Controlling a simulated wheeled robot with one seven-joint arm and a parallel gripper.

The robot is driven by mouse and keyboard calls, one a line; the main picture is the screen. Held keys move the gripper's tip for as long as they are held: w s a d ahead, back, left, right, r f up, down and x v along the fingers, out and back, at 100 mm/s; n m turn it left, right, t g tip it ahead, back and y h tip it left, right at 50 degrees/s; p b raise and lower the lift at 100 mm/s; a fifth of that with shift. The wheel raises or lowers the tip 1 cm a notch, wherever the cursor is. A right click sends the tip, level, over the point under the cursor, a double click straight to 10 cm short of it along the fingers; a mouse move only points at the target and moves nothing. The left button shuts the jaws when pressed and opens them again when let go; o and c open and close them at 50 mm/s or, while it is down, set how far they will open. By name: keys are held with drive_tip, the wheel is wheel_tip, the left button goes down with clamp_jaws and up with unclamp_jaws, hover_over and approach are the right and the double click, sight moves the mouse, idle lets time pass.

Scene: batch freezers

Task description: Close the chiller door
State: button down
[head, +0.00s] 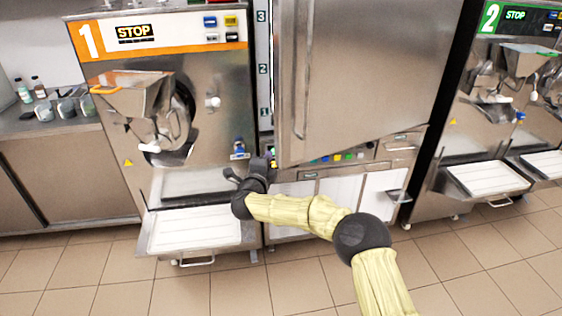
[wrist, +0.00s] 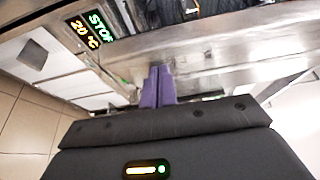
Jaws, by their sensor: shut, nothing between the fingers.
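The chiller door (head: 365,70) is a large steel panel in the middle of the head view, with a vertical handle (head: 300,90) near its left edge. It stands ajar, its left side swung out toward me from the cabinet. My gripper (head: 262,164) is just left of the door's lower left corner, low by the gap. In the wrist view its purple fingers (wrist: 157,86) are shut together with nothing between them, close to a steel surface (wrist: 210,55). Whether they touch it I cannot tell.
Batch freezer 1 (head: 220,75) stands close on the left, with a protruding tray (head: 195,250) below. Freezer 2 (head: 500,120) is on the right. The tiled floor (head: 450,270) in front is clear.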

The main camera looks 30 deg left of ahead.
drive_tip(key=shift+s+a, duration=0.55)
drive_tip(key=shift+a, duration=0.05)
